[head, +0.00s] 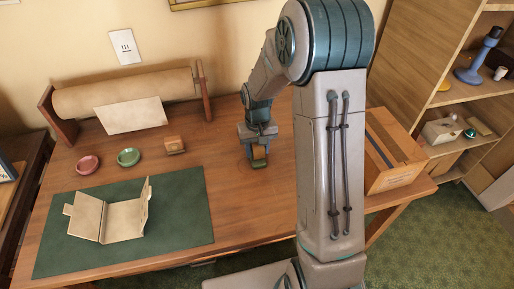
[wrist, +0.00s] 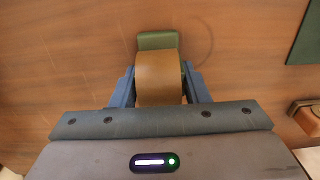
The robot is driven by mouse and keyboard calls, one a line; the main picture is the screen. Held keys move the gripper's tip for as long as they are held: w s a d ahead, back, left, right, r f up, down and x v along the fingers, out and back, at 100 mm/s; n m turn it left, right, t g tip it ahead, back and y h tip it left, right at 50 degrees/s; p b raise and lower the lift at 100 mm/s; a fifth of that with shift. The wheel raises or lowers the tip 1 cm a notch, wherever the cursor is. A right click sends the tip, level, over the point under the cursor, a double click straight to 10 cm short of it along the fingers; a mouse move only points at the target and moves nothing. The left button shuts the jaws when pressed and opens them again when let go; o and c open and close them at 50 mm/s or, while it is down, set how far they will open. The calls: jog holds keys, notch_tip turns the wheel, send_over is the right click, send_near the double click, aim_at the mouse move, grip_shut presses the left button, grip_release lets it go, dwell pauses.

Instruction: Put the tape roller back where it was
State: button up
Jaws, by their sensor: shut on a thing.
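The tape roller (head: 259,153) has a brown roll and a green part, and it is in my gripper (head: 258,146) over the wooden table, right of the green mat. In the wrist view the roller's brown roll (wrist: 160,75) sits between the two blue fingers of my gripper (wrist: 160,90), which are shut on it. The green end (wrist: 158,40) sticks out beyond the fingers. A faint ring mark (wrist: 210,42) shows on the table beside the roller. I cannot tell whether the roller touches the table.
The green mat (head: 185,220) holds an opened cardboard piece (head: 125,220). Behind it are a red dish (head: 88,164), a green dish (head: 128,157), a small wooden block (head: 174,145) and a paper roll stand (head: 65,130). Table around the roller is bare.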

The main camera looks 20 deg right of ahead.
jog(key=shift+f, duration=0.2)
jog(key=o, duration=1)
jog(key=shift+r, duration=0.1)
